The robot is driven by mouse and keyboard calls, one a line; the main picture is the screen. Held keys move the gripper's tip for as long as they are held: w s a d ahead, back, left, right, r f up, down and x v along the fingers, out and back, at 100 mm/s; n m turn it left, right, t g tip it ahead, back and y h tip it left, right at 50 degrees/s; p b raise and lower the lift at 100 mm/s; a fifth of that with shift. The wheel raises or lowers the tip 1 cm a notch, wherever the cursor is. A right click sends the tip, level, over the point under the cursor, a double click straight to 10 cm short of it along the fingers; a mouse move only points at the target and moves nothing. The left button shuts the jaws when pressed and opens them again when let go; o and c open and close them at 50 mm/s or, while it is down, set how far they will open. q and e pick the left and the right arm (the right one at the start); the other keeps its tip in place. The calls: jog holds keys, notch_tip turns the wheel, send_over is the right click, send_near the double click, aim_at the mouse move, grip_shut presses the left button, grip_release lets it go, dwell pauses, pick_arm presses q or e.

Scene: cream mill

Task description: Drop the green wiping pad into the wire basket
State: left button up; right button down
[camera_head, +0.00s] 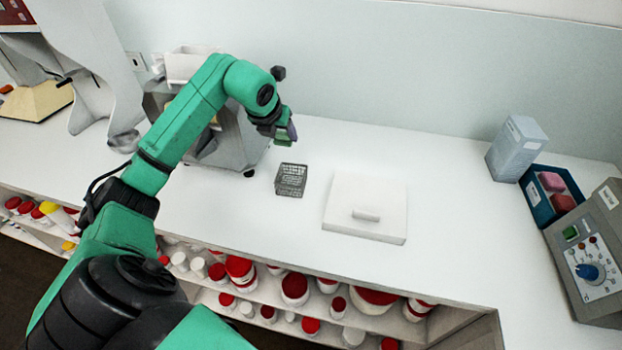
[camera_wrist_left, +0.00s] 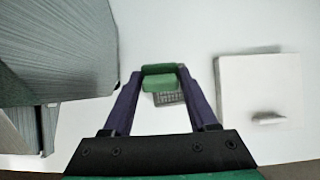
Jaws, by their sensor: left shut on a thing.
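My left gripper (camera_head: 287,134) is shut on the green wiping pad (camera_wrist_left: 160,81) and holds it above the white counter. The pad also shows in the head view (camera_head: 284,141) as a small green block under the gripper. The dark wire basket (camera_head: 291,180) stands on the counter in front of the gripper. In the left wrist view the basket (camera_wrist_left: 168,98) shows just past the pad, which partly hides it. The pad is apart from the basket in the head view. My right gripper is not in view.
A grey machine (camera_head: 235,140) stands left of the basket. A white square board with a handle (camera_head: 365,190) lies to the right. A grey box (camera_head: 517,148), a blue tray (camera_head: 539,208) and a control box (camera_head: 590,262) stand farther right. Shelves with red-lidded jars are below the counter.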

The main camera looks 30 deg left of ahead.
pick_arm(q)
jog(key=shift+d+f, duration=0.15)
jog(key=shift+f, duration=0.15)
jog(key=f+b, duration=0.4)
jog(key=f, duration=0.1)
jog(key=shift+s+a+f, duration=0.15)
jog(key=shift+s+a, duration=0.05)
jog(key=o, duration=1.3)
